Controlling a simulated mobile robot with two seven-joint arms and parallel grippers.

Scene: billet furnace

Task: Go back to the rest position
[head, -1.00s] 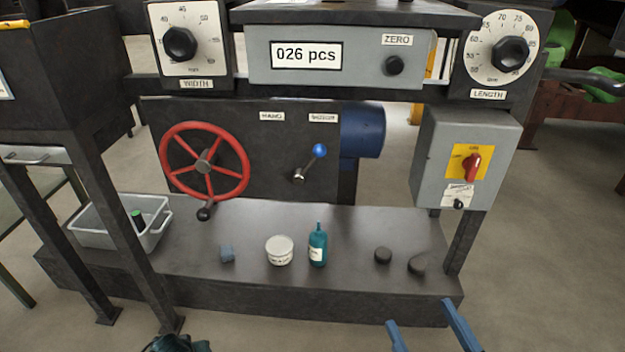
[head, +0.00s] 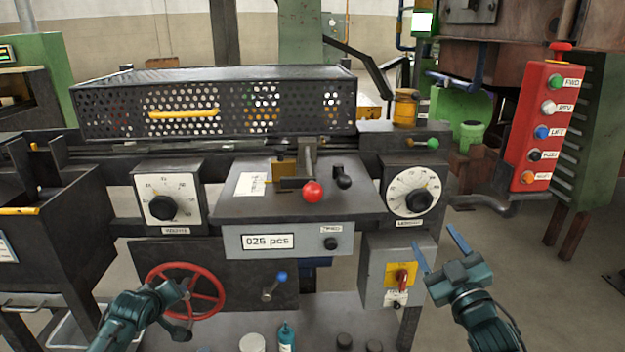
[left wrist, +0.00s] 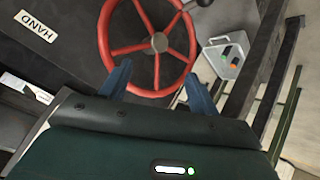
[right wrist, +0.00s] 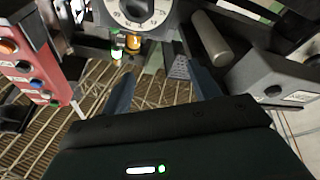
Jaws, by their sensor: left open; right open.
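My right gripper (head: 440,247) is open and empty, raised at the right of the grey switch box with the red rotary switch. In the right wrist view its two blue fingers (right wrist: 160,80) stand apart with nothing between them. My left gripper (head: 180,292) is in front of the red handwheel (head: 219,301) at lower left, and its fingers are hard to make out there. In the left wrist view the left fingers (left wrist: 158,85) are apart, with the red handwheel (left wrist: 111,32) beyond them. I cannot tell how far the wheel is from the fingertips.
The counter panel (head: 289,241) reads 026 pcs, with dials on both sides. The switch box (head: 375,290) is left of my right gripper. A red button pendant (head: 545,125) hangs at right. A teal bottle (head: 286,338) and white tub (head: 252,343) stand on the low bench.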

